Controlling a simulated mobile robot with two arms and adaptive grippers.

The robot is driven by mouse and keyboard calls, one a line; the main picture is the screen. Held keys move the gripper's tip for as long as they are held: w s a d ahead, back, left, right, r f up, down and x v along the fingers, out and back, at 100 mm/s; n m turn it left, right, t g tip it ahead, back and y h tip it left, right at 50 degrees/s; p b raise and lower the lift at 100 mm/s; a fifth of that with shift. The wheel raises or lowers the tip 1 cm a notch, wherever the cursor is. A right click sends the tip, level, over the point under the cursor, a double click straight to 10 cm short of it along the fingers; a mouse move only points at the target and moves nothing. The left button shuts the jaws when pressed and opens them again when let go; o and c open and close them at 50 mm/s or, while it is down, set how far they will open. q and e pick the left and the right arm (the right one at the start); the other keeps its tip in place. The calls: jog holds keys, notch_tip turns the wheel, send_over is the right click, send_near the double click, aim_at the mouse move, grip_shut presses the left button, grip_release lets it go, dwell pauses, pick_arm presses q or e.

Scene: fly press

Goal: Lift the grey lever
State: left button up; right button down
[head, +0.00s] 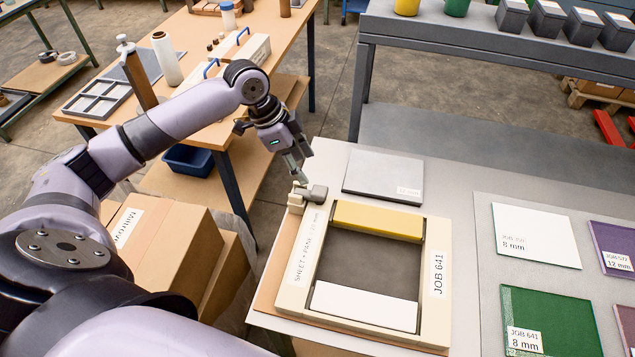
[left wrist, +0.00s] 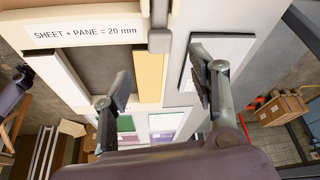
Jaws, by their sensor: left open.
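The grey lever (head: 316,193) is a short grey block on a beige mount at the back left corner of the beige press frame (head: 293,262). In the left wrist view the lever (left wrist: 160,38) shows at the top middle, beyond and between the fingers. My left gripper (head: 296,172) points down just above and behind the lever. In the left wrist view my left gripper (left wrist: 160,78) is open with nothing between its fingers. I see no clear contact with the lever. My right gripper is not in view.
The frame holds a yellow bar (head: 378,220) and a white bar (head: 364,306) around a dark bed. A grey pane (head: 384,174) lies behind. White (head: 535,234) and green (head: 551,322) panes lie to the right. Cardboard boxes (head: 165,245) stand below left of the table.

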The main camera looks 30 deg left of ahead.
aim_at(319, 190)
pick_arm(q)
jog(key=p+x, duration=0.1)
jog(key=x, duration=0.7)
jog(key=shift+w+d+f, duration=0.1)
jog(key=shift+d+f, duration=0.1)
jog(key=shift+f, duration=0.45)
jog(key=shift+c, duration=0.3)
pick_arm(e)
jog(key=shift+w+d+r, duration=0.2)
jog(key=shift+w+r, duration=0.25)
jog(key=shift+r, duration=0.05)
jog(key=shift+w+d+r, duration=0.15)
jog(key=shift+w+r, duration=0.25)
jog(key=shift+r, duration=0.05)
pick_arm(q)
grip_shut()
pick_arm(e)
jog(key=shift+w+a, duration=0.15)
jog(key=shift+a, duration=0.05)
